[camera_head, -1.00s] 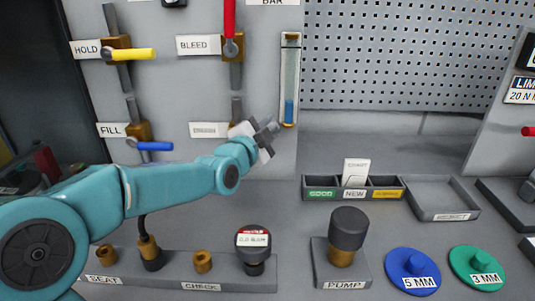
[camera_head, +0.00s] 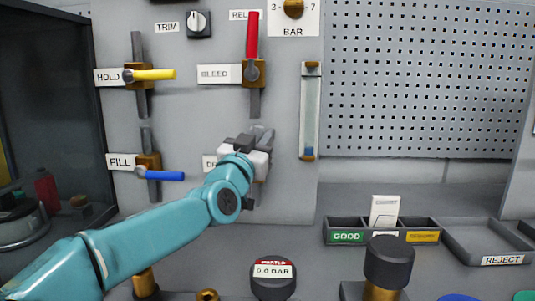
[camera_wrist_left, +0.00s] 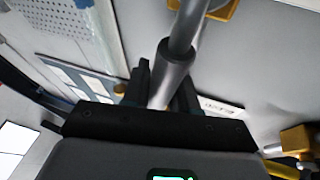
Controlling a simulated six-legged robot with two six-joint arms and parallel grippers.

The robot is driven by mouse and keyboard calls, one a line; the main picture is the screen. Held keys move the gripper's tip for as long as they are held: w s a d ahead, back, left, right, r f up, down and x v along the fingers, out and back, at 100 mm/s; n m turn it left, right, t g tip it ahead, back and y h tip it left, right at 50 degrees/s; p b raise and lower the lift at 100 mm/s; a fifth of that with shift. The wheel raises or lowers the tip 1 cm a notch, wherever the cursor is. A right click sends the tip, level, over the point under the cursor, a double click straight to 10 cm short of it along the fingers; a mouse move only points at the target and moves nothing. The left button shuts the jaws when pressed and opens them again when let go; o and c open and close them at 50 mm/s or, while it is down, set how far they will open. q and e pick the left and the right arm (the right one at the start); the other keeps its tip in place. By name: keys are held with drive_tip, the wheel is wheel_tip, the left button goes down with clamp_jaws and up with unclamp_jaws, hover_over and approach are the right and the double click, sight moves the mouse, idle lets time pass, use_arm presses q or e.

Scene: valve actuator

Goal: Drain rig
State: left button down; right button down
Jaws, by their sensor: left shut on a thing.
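My left gripper (camera_head: 258,142) is at the panel below the BLEED valve (camera_head: 254,72), in front of a label (camera_head: 210,162) that reads DR and is otherwise hidden. In the left wrist view its jaws (camera_wrist_left: 164,88) are shut on a grey rod-like handle (camera_wrist_left: 180,50); a brass body (camera_wrist_left: 220,8) shows beyond. In the head view my gripper mostly hides this valve. The sight tube (camera_head: 310,110) holds a little blue liquid (camera_head: 309,152) at its bottom. BLEED has a red lever pointing up. The HOLD valve's yellow lever (camera_head: 155,74) and FILL's blue lever (camera_head: 165,175) point right. My right gripper is out of view.
A TRIM knob (camera_head: 199,23) sits high on the panel. On the bench are a sorting tray (camera_head: 347,237) with a white card (camera_head: 385,210), a REJECT tray (camera_head: 488,245), a black pump knob (camera_head: 389,262) and a gauge (camera_head: 273,275) reading 0.0 BAR. The pegboard (camera_head: 430,80) is clear.

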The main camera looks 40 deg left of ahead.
use_arm(q)
drive_tip(key=shift+s+a+r+n+y+b, duration=0.15)
drive_tip(key=shift+a+n+y+b, duration=0.1)
drive_tip(key=shift+n, duration=0.25)
drive_tip(key=shift+s+a+f+n+y+b, duration=0.15)
drive_tip(key=shift+a+n+y+b, duration=0.1)
drive_tip(key=shift+n, duration=0.25)
drive_tip(key=shift+r, duration=0.15)
drive_tip(key=c, duration=1)
unclamp_jaws()
drive_tip(key=shift+s, duration=0.15)
drive_tip(key=shift+s+d+f, duration=0.15)
drive_tip(key=shift+s+f, duration=0.1)
drive_tip(key=shift+s, duration=0.05)
drive_tip(key=b+v, duration=0.1)
drive_tip(key=v, duration=1.4)
drive_tip(key=shift+s+f, duration=0.1)
drive_tip(key=shift+s, duration=0.05)
